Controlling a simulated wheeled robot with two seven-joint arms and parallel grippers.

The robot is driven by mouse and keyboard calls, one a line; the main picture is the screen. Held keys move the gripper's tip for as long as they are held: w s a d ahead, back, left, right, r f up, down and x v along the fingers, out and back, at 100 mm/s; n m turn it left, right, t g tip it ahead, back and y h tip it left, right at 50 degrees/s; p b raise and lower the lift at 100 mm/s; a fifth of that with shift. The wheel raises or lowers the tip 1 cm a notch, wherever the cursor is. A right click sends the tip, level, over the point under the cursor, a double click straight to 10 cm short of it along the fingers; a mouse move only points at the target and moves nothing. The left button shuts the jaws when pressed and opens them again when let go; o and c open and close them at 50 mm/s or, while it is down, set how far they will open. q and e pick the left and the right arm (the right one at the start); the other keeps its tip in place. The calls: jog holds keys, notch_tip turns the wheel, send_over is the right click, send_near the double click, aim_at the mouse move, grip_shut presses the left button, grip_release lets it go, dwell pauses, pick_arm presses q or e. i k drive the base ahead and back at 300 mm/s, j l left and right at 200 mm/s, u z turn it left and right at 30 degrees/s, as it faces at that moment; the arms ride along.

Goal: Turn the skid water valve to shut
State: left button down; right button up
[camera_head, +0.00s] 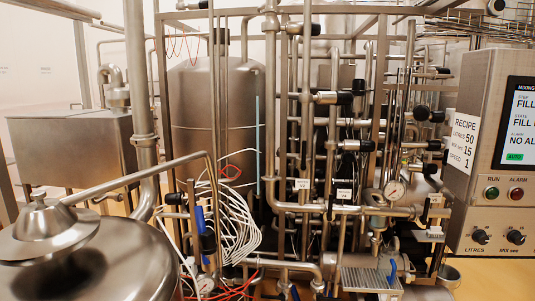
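A skid of steel pipework (280,130) fills the middle of the view. Several blue valve handles show on it. One long blue handle (201,232) stands upright at the left of the skid. Another blue handle (392,271) stands upright at the lower right, by the ribbed plate. A small blue piece (295,292) shows at the bottom edge. Small white tags (344,194) hang on the pipes, too small to read. I cannot tell which handle is the skid water valve. Neither of my grippers is in view.
A round steel vessel lid (95,265) fills the lower left, with a pipe (140,180) rising over it. White cables (235,225) hang beside the left blue handle. A control panel (505,215) with screen (521,120) stands at the right. A gauge (394,190) sits among the pipes.

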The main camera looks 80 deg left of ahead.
aim_at(303, 166)
jog(key=i+j+u, duration=0.1)
jog(key=j+u, duration=0.15)
jog(key=u, duration=0.2)
jog(key=i+j+u, duration=0.15)
jog(key=u, duration=0.3)
jog(key=i+j+u, duration=0.2)
jog(key=u, duration=0.25)
jog(key=i+j+u, duration=0.1)
jog(key=u, duration=0.35)
jog(key=i+u, duration=0.3)
jog(key=u, duration=0.15)
